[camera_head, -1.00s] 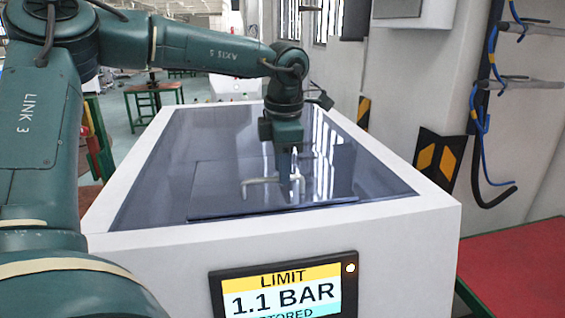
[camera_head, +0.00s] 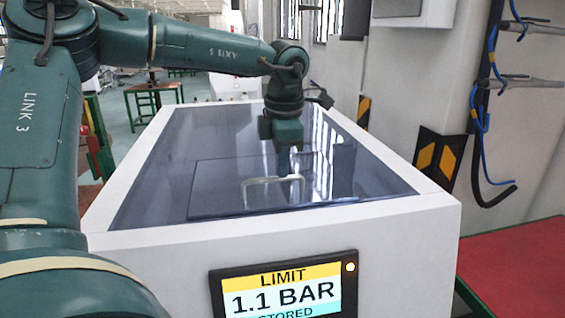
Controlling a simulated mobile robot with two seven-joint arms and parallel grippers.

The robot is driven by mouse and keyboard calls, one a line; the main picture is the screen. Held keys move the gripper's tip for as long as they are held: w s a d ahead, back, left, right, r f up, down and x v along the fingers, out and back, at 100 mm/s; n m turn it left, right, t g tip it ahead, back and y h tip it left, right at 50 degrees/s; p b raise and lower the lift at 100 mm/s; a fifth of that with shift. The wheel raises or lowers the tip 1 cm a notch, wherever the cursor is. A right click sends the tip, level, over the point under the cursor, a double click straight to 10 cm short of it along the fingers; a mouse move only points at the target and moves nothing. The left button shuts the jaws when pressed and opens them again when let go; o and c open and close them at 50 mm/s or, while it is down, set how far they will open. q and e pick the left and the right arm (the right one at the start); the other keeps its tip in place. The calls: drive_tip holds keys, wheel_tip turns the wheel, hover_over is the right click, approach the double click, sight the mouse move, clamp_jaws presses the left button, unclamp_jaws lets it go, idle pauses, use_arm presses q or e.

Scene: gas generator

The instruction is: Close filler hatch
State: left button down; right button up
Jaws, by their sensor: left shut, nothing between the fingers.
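The filler hatch (camera_head: 225,190) is a dark, glossy panel in the top of the white generator housing. It lies flat, level or nearly level with the dark surface around it; I cannot tell from this angle if a thin gap is left. A pale bar handle (camera_head: 272,181) stands up near its front edge. My left gripper (camera_head: 284,170) is shut and empty, pointing down just behind the handle, over the hatch. Its fingertips are partly lost against the dark reflections, so I cannot tell whether they touch the hatch. My right gripper is not in view.
A screen (camera_head: 283,290) on the housing front reads "LIMIT 1.1 BAR". A red-topped table (camera_head: 520,265) stands at the right. Blue and black hoses (camera_head: 483,110) hang on the right wall. The space above the hatch is free except for my left arm.

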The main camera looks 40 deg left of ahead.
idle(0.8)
use_arm(q)
drive_tip(key=c, duration=1.5)
unclamp_jaws()
wheel_tip(320, 180, up, 13)
drive_tip(key=s+d, duration=0.1)
drive_tip(key=shift+b, duration=0.45)
drive_tip(key=shift+d, duration=0.1)
